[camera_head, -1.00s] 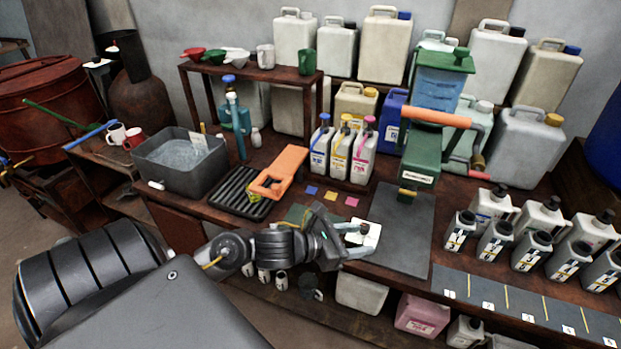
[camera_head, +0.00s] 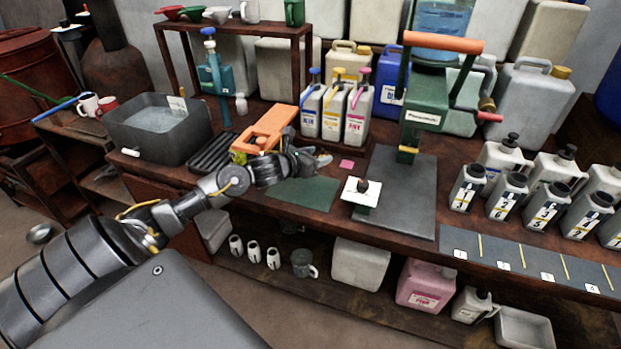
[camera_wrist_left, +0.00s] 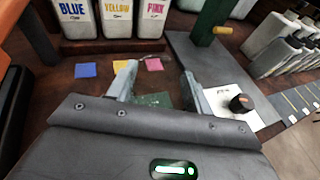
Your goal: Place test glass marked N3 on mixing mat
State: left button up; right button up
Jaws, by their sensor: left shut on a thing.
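My left gripper (camera_head: 322,162) is over the bench at the rear edge of a flat green mat (camera_head: 305,191), in front of the coloured bottles. In the left wrist view its two fingers (camera_wrist_left: 160,82) stand some way apart, with a part of the green mat (camera_wrist_left: 155,99) between them. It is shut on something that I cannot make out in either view. Three small pale vessels (camera_head: 254,250) with dark marks stand on the lower shelf; their marks are too small to read. I cannot read N3 on anything. My right gripper is not in view.
A white card with a dark knob (camera_head: 360,192) lies right of the green mat, at a dark grey plate (camera_head: 398,215) under a green press (camera_head: 425,110). Blue, yellow and pink bottles (camera_head: 333,110) stand behind. An orange tool (camera_head: 265,130) lies left. Numbered slots (camera_head: 520,260) are at right.

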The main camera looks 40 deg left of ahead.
pick_arm(q)
notch_tip(320, 180, down, 4)
jog(key=shift+r, duration=0.1)
jog(key=shift+f, duration=0.45)
notch_tip(320, 180, down, 3)
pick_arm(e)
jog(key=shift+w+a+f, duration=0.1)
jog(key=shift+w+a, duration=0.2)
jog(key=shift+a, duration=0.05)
pick_arm(q)
jog(key=o, duration=1.3)
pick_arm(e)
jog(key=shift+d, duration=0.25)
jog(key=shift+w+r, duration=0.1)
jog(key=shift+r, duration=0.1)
